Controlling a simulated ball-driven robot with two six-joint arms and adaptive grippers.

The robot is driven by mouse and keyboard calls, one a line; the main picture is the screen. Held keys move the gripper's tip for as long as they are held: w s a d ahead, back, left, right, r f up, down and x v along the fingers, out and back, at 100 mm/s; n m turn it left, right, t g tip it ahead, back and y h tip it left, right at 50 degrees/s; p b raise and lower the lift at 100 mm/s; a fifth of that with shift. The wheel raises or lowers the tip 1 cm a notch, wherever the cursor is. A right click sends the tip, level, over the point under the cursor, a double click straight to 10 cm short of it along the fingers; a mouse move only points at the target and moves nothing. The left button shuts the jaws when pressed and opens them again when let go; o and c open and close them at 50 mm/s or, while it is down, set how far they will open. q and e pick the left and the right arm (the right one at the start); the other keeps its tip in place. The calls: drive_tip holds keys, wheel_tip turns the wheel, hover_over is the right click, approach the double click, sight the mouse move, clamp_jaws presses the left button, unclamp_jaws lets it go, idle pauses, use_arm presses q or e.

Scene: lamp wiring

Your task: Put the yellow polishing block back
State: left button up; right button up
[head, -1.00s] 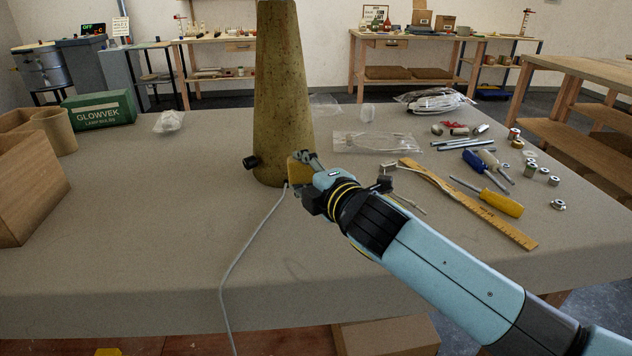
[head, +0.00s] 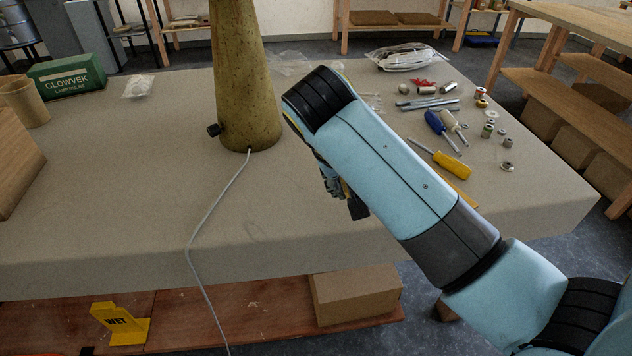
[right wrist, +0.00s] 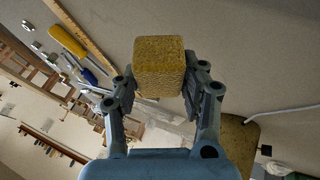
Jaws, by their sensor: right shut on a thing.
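The yellow polishing block (right wrist: 158,58) is between the fingers of my right gripper (right wrist: 160,88) in the right wrist view. The fingers are shut on its two sides. In the head view my right gripper (head: 345,195) hangs over the front part of the table, right of the lamp base, partly hidden by my own forearm. Only a thin yellow sliver of the block shows there. The tall mottled yellow-green lamp base (head: 243,85) stands upright with a grey cord (head: 205,215) running off the table's front edge. My left gripper is not in view.
A yellow-handled screwdriver (head: 452,164), a blue-handled one (head: 434,122), metal rods and several small fittings lie at right. A green Glowvek box (head: 68,76) and wooden box (head: 15,165) are at left. The table's (head: 120,190) middle left is clear. A wet-floor sign (head: 122,322) shows below.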

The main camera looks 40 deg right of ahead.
drive_tip(key=r, duration=0.1)
drive_tip(key=s+r+y+p, duration=0.1)
drive_tip(key=r+t+y, duration=0.1)
drive_tip(key=r, duration=0.1)
drive_tip(key=shift+s+d+m+p, duration=0.2)
drive_tip(key=shift+d+m+p, duration=0.1)
drive_tip(key=shift+d+p, duration=0.1)
drive_tip(key=shift+w+r+t, duration=0.1)
drive_tip(key=shift+r+t, duration=0.1)
drive_tip(key=shift+t, duration=0.1)
drive_tip(key=shift+w+r+y, duration=0.1)
drive_tip(key=shift+y, duration=0.5)
hover_over(302, 191)
drive_tip(key=s, duration=0.1)
drive_tip(key=shift+t, duration=0.3)
drive_tip(key=f, duration=0.7)
drive_tip(key=shift+s+a, duration=0.15)
drive_tip(key=shift+a, duration=0.2)
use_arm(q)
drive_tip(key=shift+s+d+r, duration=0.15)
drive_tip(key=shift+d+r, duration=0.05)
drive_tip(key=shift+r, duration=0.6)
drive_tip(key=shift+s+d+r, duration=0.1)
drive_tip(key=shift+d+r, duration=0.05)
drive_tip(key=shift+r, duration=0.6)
use_arm(e)
drive_tip(key=shift+f, duration=2.05)
drive_tip(key=o, duration=1.2)
